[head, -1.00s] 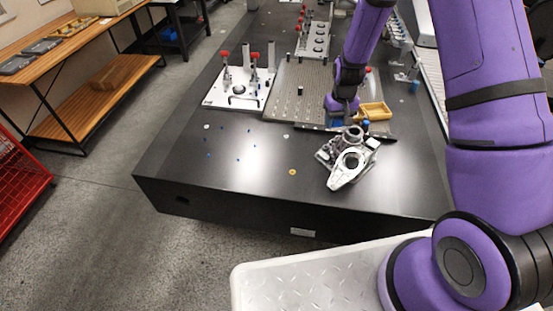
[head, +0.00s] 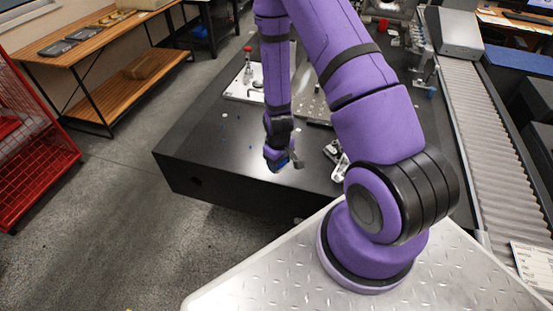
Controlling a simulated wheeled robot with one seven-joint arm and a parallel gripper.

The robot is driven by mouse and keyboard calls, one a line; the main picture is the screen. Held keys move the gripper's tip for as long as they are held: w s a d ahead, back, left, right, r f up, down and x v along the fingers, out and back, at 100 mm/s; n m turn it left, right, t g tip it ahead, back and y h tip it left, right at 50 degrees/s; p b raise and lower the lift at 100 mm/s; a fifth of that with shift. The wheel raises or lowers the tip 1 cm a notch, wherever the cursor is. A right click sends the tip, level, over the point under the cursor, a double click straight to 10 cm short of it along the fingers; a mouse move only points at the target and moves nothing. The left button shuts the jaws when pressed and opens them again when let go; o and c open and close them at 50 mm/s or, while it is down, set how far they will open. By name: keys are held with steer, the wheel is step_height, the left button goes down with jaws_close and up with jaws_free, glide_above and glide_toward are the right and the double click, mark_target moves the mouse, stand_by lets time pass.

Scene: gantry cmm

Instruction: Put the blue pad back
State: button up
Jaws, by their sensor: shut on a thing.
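My gripper (head: 284,165) hangs over the near part of the black table, left of the silver metal part. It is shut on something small. A blue patch, which I take to be the blue pad (head: 282,163), shows at its fingers, partly hidden and too small to make out its shape.
The black table (head: 205,160) has bare room left of my gripper, with several small blue dots. The silver part (head: 337,158) stands to the right, partly behind my arm. A white fixture plate (head: 243,88) is farther back. A roller conveyor (head: 480,130) runs along the right.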

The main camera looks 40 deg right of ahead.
steer(key=s+f+n, duration=0.1)
steer(key=s+f, duration=0.1)
steer(key=s, duration=0.4)
steer(key=w+d, duration=0.2)
steer(key=w, duration=0.2)
steer(key=w+d+f, duration=0.1)
steer(key=w+d, duration=0.1)
steer(key=w, duration=0.3)
steer(key=w+d, duration=0.2)
steer(key=w, duration=0.3)
steer(key=shift+w+d+f, duration=0.1)
steer(key=shift+d+f, duration=0.15)
steer(key=shift+f, duration=1.8)
steer(key=shift+f, duration=0.1)
steer(key=o, duration=1)
steer(key=shift+o, duration=0.2)
step_height(320, 180, up, 12)
steer(key=shift+r, duration=0.2)
